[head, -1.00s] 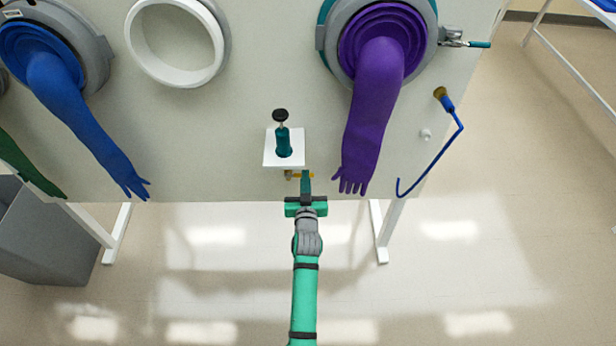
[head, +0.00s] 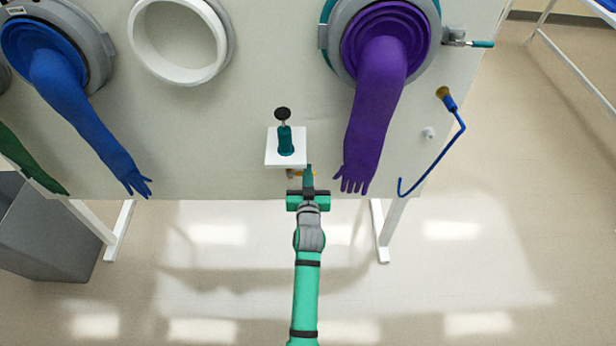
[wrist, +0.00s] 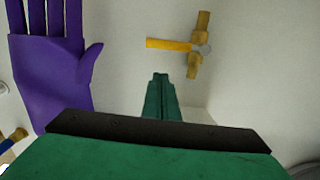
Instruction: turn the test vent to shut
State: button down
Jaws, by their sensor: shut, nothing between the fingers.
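The test vent appears to be the small brass valve (wrist: 200,45) with a yellow lever (wrist: 168,44) on the pale panel in the wrist view. The brass body runs up and down there, and the lever points left, across it. In the head view the valve (head: 291,174) is mostly hidden below a white plate and behind my fingers. My gripper (wrist: 161,78) is shut and empty. Its fingertips show just below the lever in the wrist view, with a visible gap. In the head view my gripper (head: 308,170) is at the panel's lower edge, right of the valve.
A purple glove (head: 370,120) hangs close on the right; it also fills the wrist view's left (wrist: 50,70). The white plate (head: 272,158) with a black-knobbed teal fitting (head: 285,140) juts out above. A blue hooked rod (head: 440,150) hangs further right. Floor below is open.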

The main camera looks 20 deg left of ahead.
jog(key=v, duration=1)
jog(key=shift+s+a+r, duration=0.15)
jog(key=shift+r, duration=0.05)
jog(key=s+d+m+h, duration=0.1)
jog(key=s+d+h, duration=0.1)
jog(key=s+d, duration=0.45)
jog(key=s+d+f+m+h, duration=0.1)
jog(key=s+d, duration=0.2)
jog(key=s, duration=0.7)
jog(key=s+d+m+h, duration=0.1)
jog(key=s+d+h, duration=0.1)
jog(key=s+d, duration=0.5)
jog(key=r+v, duration=0.2)
jog(key=v, duration=1)
jog(key=shift+w+m, duration=0.3)
jog(key=shift+w, duration=0.2)
dwell(0.5)
